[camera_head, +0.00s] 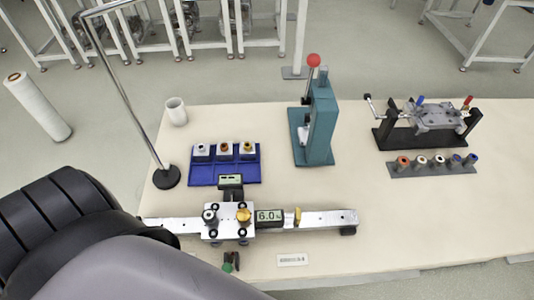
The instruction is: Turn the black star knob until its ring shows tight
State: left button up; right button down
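A silver carriage (227,222) sits on a metal rail (325,219) on the table, beside a display (269,217) reading about 6.0. A small dark part (235,260) with a green patch projects from the carriage's front side. It may be the black star knob, but it is too small to make out a star shape or ring marking. On top of the carriage are a dark-and-silver knob (209,216) and a gold knob (243,215). No fingertips of either gripper can be made out.
A blue tray (225,180) with several coloured-top pieces lies behind the carriage. A teal press (320,125) with a red-ball lever stands behind right. A black fixture (393,137) and a grey rack (434,170) are at right. A metal pole (135,100) rises at left. The front right table is clear.

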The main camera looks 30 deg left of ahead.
aim_at(209, 216)
jog(key=u, duration=1.2)
jog(key=k+j, duration=0.05)
